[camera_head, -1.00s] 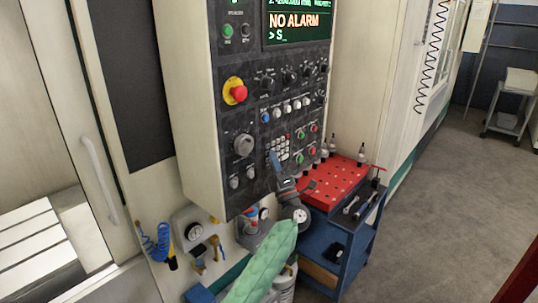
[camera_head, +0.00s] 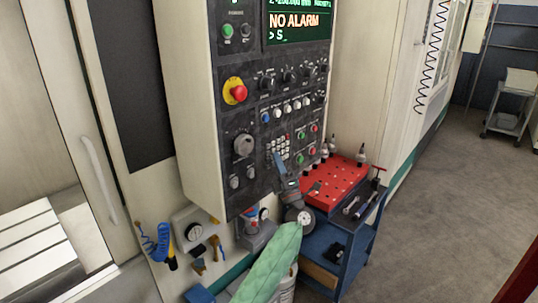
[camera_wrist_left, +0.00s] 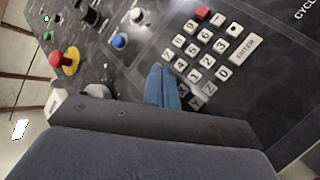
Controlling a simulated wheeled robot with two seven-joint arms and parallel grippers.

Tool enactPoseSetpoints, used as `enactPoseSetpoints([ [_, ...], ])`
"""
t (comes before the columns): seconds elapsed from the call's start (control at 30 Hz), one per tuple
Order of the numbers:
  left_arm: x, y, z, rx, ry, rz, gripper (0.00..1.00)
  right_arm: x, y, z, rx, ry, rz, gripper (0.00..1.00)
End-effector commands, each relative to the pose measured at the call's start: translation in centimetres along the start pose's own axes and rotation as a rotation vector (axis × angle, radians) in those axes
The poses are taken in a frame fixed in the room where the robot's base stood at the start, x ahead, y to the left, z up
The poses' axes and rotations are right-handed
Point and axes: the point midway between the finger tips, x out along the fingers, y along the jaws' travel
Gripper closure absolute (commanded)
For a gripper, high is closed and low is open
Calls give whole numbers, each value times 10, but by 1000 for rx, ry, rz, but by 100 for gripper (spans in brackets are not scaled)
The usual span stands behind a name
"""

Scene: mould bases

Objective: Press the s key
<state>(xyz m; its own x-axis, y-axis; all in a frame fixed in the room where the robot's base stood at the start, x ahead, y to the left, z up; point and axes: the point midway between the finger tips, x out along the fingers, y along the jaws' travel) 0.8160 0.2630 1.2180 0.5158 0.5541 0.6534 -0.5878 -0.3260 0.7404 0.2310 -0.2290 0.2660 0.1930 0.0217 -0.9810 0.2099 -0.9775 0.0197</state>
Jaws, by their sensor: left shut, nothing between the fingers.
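The control panel's keypad (camera_head: 279,146) is small in the head view. It shows larger in the left wrist view (camera_wrist_left: 208,52), with pale number keys, a red key and a wide ENTER key (camera_wrist_left: 243,47). A few letter keys (camera_wrist_left: 208,88) lie at its lower edge, partly hidden. I cannot make out which key is s. My left gripper (camera_head: 278,161) is shut and empty, its blue fingertips (camera_wrist_left: 163,86) over the keypad's lower left edge. I cannot tell whether they touch a key. The screen (camera_head: 298,24) reads "NO ALARM" and "> S_". My right gripper is not in view.
A red emergency stop (camera_head: 236,91) on a yellow ring, knobs and coloured buttons surround the keypad. A blue tool cart (camera_head: 322,246) with a red top (camera_head: 338,183) stands below right of the panel. Grey floor is clear at right.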

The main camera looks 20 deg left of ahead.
Motion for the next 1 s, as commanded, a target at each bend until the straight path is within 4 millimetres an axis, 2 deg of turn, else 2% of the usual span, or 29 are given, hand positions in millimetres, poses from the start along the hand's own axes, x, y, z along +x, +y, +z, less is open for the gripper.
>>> enactPoseSetpoints([
  [0.27, -3, 2, 2, -1, 0, 0, 100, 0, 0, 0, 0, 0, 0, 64],
  [0.8, -33, 23, 23, 0, 0, -1, 100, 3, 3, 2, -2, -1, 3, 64],
  [1.0, -35, 25, 25, 0, 0, 0, 100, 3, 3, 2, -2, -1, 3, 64],
])
